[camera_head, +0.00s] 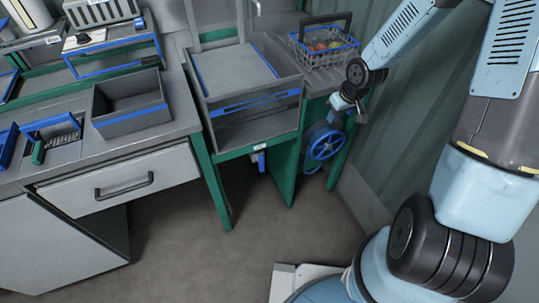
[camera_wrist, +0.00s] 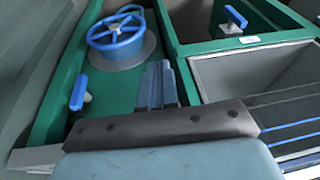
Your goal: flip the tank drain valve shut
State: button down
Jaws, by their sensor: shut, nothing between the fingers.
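A small blue lever (camera_head: 260,160) hangs on the front under the grey tank (camera_head: 250,128), below a small white label. A blue lever, probably this one, stands near a white label at the top right of the wrist view (camera_wrist: 236,18). A second blue lever (camera_wrist: 78,94) is at the left there, beside the blue handwheel (camera_wrist: 117,36). The labels are too small to read. My gripper (camera_head: 361,116) is above and right of the handwheel in the head view. Its fingers (camera_wrist: 158,84) are together and empty, apart from both levers.
The handwheel also shows in the head view (camera_head: 326,143), between green legs. A wire basket (camera_head: 325,54) with tomatoes stands above it. A green corrugated wall (camera_head: 420,110) is close on the right. The floor (camera_head: 240,250) in front is clear.

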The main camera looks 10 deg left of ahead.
jog(key=s+a+f+y, duration=0.1)
jog(key=a+f+y, duration=0.1)
jog(key=a+f, duration=0.3)
jog(key=s+a+f+g+y, duration=0.1)
jog(key=a+f+y, duration=0.1)
jog(key=a+f, duration=0.4)
jog(key=shift+s+f+n+y, duration=0.2)
jog(key=shift+s+n+y, duration=0.1)
jog(key=shift+s+y, duration=0.1)
send_near(262, 164)
jog(key=shift+w+a+f, duration=0.45)
jog(key=shift+a+f, duration=0.05)
jog(key=shift+f, duration=0.2)
jog(key=shift+w+a+f, duration=0.45)
jog(key=shift+w+f, duration=0.05)
jog(key=shift+f, duration=0.2)
jog(key=shift+w+a+f, duration=0.45)
jog(key=shift+a+f, duration=0.05)
jog(key=shift+f, duration=0.2)
